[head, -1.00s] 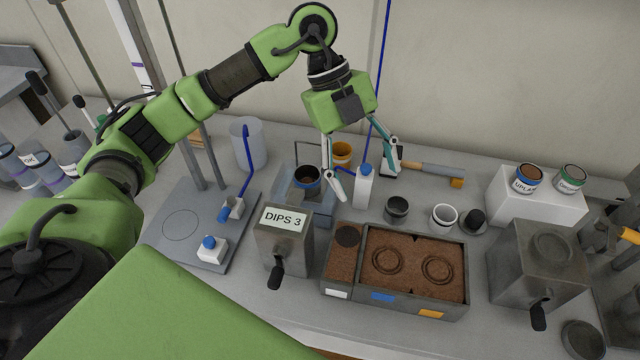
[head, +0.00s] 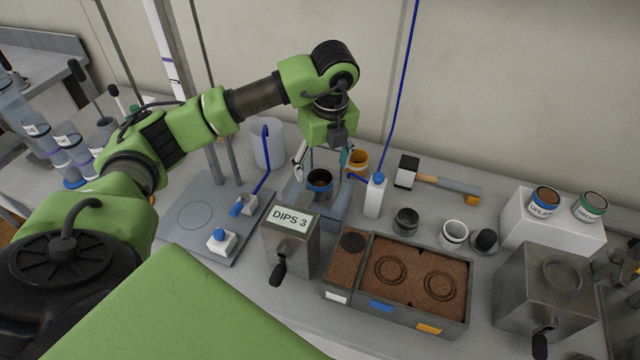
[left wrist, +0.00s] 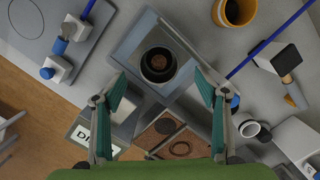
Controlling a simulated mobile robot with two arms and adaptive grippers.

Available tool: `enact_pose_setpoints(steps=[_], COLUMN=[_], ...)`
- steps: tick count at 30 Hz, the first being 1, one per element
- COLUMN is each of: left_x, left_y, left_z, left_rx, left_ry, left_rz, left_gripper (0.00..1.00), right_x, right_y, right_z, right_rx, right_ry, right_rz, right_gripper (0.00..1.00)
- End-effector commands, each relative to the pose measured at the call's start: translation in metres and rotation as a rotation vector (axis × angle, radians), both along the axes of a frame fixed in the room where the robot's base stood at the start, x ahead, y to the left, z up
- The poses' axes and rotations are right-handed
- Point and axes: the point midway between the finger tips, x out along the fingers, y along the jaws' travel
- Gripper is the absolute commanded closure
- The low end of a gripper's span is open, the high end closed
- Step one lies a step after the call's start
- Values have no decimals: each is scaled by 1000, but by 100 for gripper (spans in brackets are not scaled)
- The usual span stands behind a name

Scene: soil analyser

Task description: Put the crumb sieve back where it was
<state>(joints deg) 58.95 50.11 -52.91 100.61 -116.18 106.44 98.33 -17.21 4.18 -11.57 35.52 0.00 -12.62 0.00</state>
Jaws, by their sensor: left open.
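A dark round vessel (head: 319,183) with brown material inside sits on a blue-grey stand (head: 338,213) behind the DIPS 3 box. No label marks the crumb sieve, and I cannot tell for sure whether this vessel is it. My left gripper (head: 322,165) is open and empty, pointing down over the stand. In the left wrist view the vessel (left wrist: 159,64) lies between and just beyond the spread fingers of my left gripper (left wrist: 161,76). I see no contact. My right gripper is not in view.
The DIPS 3 box (head: 290,245) stands in front. A white bottle (head: 374,196) and orange cup (head: 358,160) are close on the right. A soil tray (head: 418,322), dark cup (head: 405,221) and white cup (head: 453,234) lie farther right. A plate with rods (head: 205,250) is left.

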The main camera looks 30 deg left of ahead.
Motion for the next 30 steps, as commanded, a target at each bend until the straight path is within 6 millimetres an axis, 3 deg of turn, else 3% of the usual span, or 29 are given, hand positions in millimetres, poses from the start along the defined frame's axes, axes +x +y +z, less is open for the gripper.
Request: enact_pose_setpoints(steps=[12,20,26,30], left_x=[3,4,4,4], left_y=[10,10,10,10], left_z=[-48,-52,-51,-51], left_rx=[0,-1,-1,-1], left_ry=[2,-1,-1,-1], left_rz=[1,0,0,0], left_gripper=[33,33,82,82], right_x=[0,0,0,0], right_y=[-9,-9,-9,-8], right_z=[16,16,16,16], right_rx=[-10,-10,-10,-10], right_ry=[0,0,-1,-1], right_rz=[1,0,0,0], right_gripper=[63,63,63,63])
